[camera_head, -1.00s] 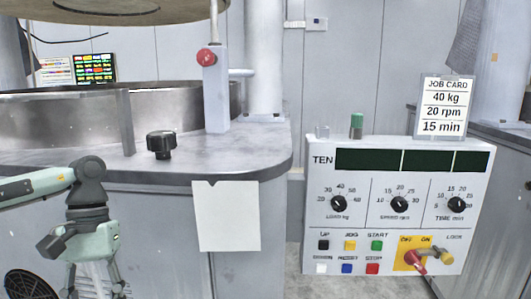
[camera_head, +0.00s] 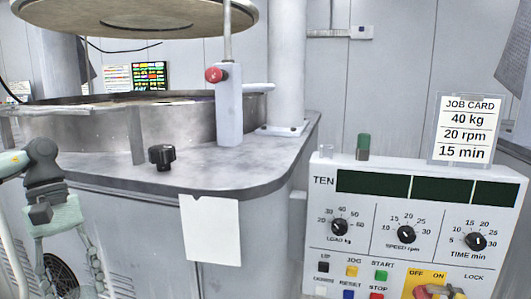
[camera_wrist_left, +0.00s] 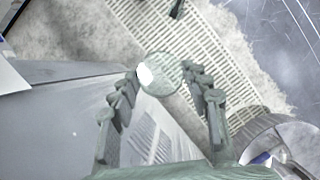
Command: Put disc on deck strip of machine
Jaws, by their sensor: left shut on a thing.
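A small round, pale, see-through disc (camera_wrist_left: 160,74) sits between the fingertips of my left gripper (camera_wrist_left: 161,84) in the left wrist view, and the gripper is shut on it. In the head view my left gripper (camera_head: 68,275) hangs at the lower left, in front of the machine's cabinet and below its deck level; the disc cannot be made out there. The machine's grey deck strip (camera_head: 235,172) runs around the front of the metal tub (camera_head: 175,125), with a black knob (camera_head: 162,157) on it. My right gripper is not in view.
Blank paper (camera_head: 210,230) hangs on the cabinet front. The control panel (camera_head: 415,215) with its job card (camera_head: 463,130) stands right. Deck right of the knob looks clear.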

